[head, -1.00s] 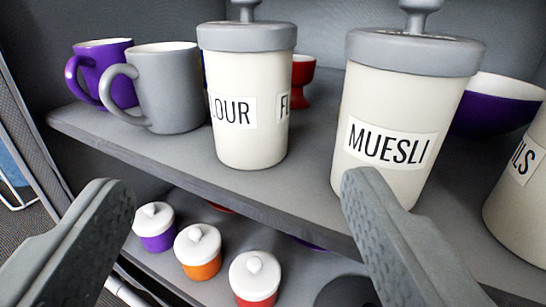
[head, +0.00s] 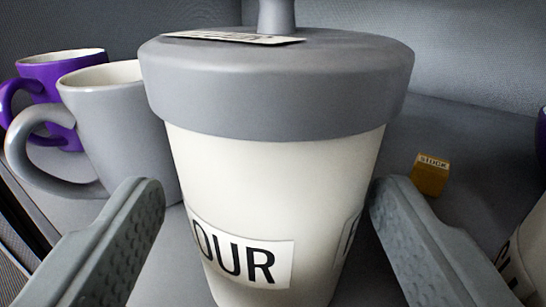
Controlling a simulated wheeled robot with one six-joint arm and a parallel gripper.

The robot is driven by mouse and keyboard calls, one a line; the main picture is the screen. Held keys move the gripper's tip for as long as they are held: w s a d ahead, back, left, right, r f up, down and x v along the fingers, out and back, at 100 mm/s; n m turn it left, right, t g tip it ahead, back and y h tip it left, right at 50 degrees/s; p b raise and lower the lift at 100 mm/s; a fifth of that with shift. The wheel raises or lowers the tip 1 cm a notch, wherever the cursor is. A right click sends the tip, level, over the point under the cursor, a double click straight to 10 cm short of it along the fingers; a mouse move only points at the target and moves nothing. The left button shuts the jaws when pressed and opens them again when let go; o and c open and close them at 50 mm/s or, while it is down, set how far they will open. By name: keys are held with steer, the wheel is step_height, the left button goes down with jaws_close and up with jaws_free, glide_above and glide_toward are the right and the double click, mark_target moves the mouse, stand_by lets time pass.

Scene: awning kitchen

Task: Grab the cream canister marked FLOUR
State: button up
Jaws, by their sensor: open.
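The cream canister marked FLOUR (head: 275,180) stands upright on the grey shelf, large in the middle of the head view. Its label is partly visible, reading "OUR". It has a wide grey lid with a knob, whose top is cut off by the frame. My gripper (head: 265,200) is open, with one finger at the canister's left side and the other at its right side. The right finger looks very near or against the wall; I cannot tell whether either finger touches.
A grey mug (head: 115,120) stands close at the canister's left, with a purple mug (head: 60,70) behind it. A small yellow block (head: 430,175) lies on the shelf to the right. Part of another cream canister (head: 528,255) shows at the lower right edge.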

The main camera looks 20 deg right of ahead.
steer(key=shift+x, duration=2.5)
steer(key=shift+s+d+f, duration=0.1)
steer(key=shift+d+f, duration=0.05)
steer(key=shift+f, duration=0.05)
steer(key=c, duration=0.8)
steer(key=shift+c, duration=0.5)
steer(key=shift+r, duration=0.1)
